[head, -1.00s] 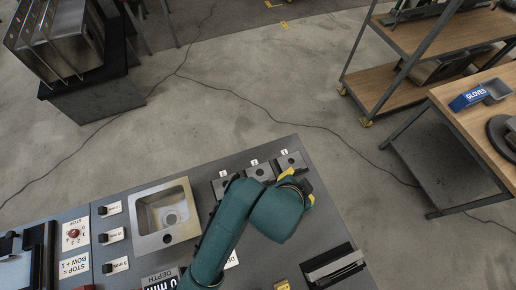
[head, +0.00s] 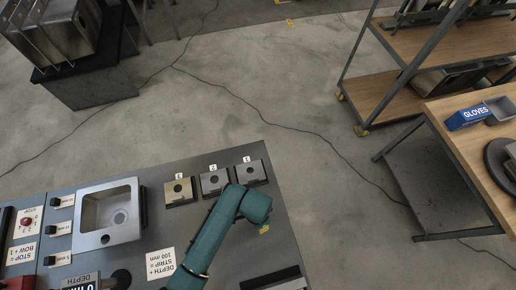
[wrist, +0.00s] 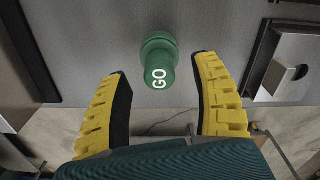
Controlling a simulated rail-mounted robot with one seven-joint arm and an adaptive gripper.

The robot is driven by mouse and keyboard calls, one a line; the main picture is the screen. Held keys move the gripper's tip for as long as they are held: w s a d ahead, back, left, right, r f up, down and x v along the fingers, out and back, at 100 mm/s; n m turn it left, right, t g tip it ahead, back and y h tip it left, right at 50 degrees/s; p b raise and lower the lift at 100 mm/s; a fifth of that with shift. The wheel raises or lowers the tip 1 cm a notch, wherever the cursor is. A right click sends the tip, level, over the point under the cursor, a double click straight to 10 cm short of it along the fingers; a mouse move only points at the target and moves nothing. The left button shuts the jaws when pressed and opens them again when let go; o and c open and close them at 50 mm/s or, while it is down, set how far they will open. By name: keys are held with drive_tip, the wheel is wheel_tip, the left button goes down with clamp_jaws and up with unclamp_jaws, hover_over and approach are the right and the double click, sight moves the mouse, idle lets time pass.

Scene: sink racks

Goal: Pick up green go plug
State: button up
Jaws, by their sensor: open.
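The green go plug (wrist: 160,62) is in the wrist view, at the upper middle. It is a stepped green cylinder with "GO" in white on its near end, against the grey bench surface. My gripper (wrist: 162,78) is open, with one yellow ridged finger on each side of the plug. There are gaps between the plug and both fingers, and the fingers are not closed on it. In the head view I cannot make out the plug, and my arm covers part of the bench.
In the head view, numbered metal blocks with holes (head: 214,181) line the bench's far edge, with a sink (head: 109,212) to their left. A dark slotted block (head: 275,281) is at the front right. A wooden table (head: 470,150) stands apart at the right.

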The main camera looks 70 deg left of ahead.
drive_tip(key=f, duration=0.4)
drive_tip(key=shift+w, duration=0.2)
drive_tip(key=shift+r, duration=0.1)
clamp_jaws()
